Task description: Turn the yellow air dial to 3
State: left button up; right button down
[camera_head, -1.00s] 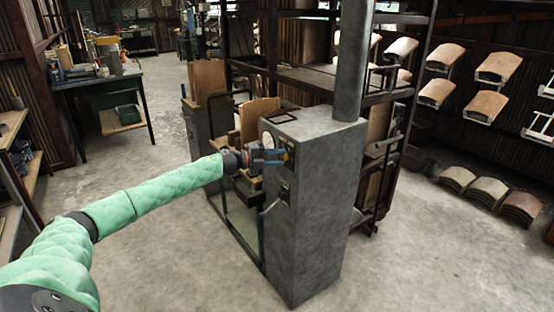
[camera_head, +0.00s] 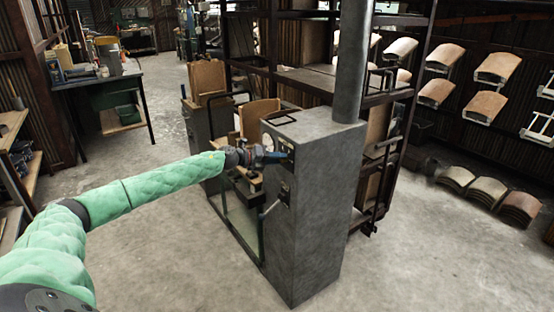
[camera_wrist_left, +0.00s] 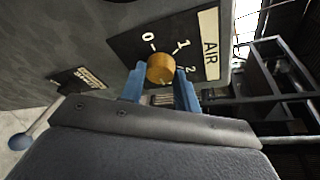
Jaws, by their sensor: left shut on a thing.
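The yellow air dial (camera_wrist_left: 161,68) sits on a black plate (camera_wrist_left: 128,42) on the grey machine cabinet. The plate's label reads AIR (camera_wrist_left: 210,47), and the numbers 0, 1 and 2 show around the dial. A 3 is not visible, and I cannot make out a pointer mark on the dial. My left gripper (camera_wrist_left: 162,85) has its blue fingers on either side of the dial, shut on it. In the head view my left gripper (camera_head: 278,155) is at the upper front of the grey cabinet (camera_head: 312,235) and hides the dial. My right gripper is not in view.
A thick grey pipe (camera_head: 352,60) rises from the cabinet. A small lever (camera_head: 272,206) sticks out below my left gripper. A dark rack (camera_head: 395,110) stands behind. The concrete floor (camera_head: 170,260) at the front left is clear.

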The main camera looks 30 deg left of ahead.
pick_arm(q)
jog(key=shift+f, duration=0.1)
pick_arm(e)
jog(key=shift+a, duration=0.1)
pick_arm(q)
jog(key=o, duration=1)
jog(key=shift+s+a, duration=0.1)
jog(key=b+v, duration=0.2)
jog(key=v, duration=0.5)
jog(key=shift+s+a, duration=0.15)
jog(key=shift+s, duration=0.1)
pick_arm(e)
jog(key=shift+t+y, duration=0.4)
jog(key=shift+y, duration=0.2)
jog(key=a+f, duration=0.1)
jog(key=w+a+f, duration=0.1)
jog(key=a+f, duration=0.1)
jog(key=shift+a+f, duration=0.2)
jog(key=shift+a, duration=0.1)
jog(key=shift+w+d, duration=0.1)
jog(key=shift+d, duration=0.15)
